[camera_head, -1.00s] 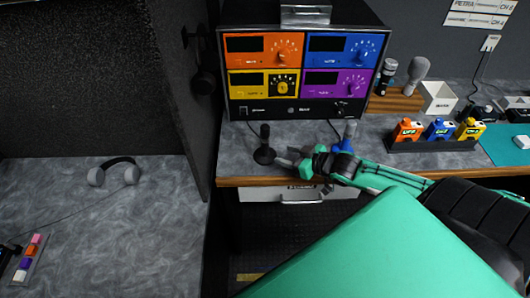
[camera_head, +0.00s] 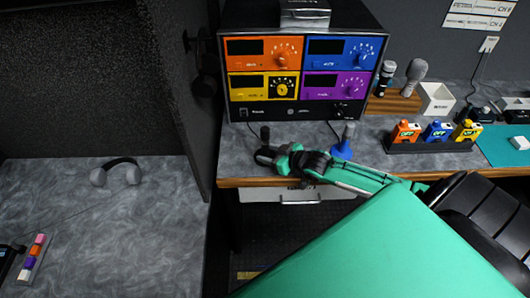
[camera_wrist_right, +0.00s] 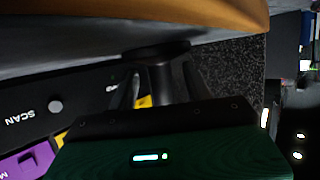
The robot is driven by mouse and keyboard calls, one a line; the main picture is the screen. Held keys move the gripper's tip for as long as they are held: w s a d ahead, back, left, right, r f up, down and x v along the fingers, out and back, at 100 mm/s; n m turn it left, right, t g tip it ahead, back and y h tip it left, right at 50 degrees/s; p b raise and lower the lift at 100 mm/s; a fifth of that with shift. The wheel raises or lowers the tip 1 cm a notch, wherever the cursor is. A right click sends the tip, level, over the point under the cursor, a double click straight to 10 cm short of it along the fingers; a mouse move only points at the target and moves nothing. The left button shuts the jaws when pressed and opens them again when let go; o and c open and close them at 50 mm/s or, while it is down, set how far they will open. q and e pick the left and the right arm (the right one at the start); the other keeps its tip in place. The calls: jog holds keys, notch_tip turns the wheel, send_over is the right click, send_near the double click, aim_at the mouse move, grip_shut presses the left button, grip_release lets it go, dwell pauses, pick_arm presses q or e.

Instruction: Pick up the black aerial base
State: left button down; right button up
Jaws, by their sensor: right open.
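The black aerial base (camera_head: 265,133) stands upright near the counter's front left, in front of the rack. Its lower part is largely covered by my right gripper (camera_head: 270,156) in the head view. In the right wrist view, the aerial's dark stem (camera_wrist_right: 161,76) is between the two fingers of my right gripper (camera_wrist_right: 163,88), with its wide foot (camera_wrist_right: 156,51) against the counter. The jaws are open around the stem, and I cannot tell whether either finger touches it. A blue aerial base (camera_head: 343,150) stands to the right, close to my wrist. My left gripper is out of view.
The rack (camera_head: 235,60) with orange, blue, yellow and purple panels stands behind the aerials. The counter's wooden front edge (camera_head: 232,182) lies below my right gripper. A dark partition (camera_head: 190,120) rises at left. A tray with coloured packs (camera_head: 437,133) is at right.

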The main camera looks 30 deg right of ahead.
jog(key=shift+w+a+f, duration=0.1)
jog(key=shift+w+f, duration=0.05)
jog(key=shift+w, duration=0.1)
grip_shut()
notch_tip(320, 180, up, 20)
jog(key=b, duration=0.3)
dwell(0.4)
